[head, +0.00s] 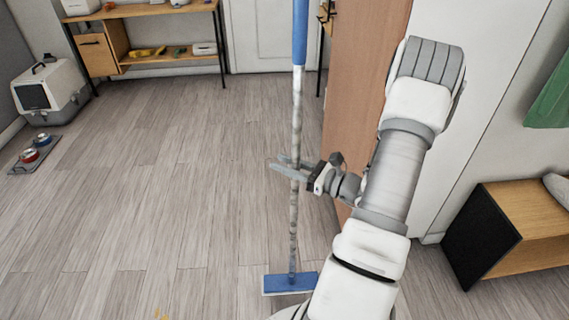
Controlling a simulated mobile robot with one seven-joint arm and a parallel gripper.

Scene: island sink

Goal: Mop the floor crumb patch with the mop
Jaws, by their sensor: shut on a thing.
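The mop stands nearly upright in the head view, with a blue upper grip, a grey speckled pole (297,110) and a flat blue head (290,283) low in the picture. My gripper (287,168) is shut around the pole at about mid-height. The mop head appears at floor level, but I cannot tell whether it touches the floor. A few small yellow-orange crumbs (161,314) show on the floor at the bottom edge, left of the mop head. The rest of that patch is cut off by the frame.
A wooden shelf unit (150,60) stands at the back left. A pet carrier (48,90) and a bowl tray (36,156) are at the far left. A brown door (352,90) and a wood-and-black bench (515,225) are on the right.

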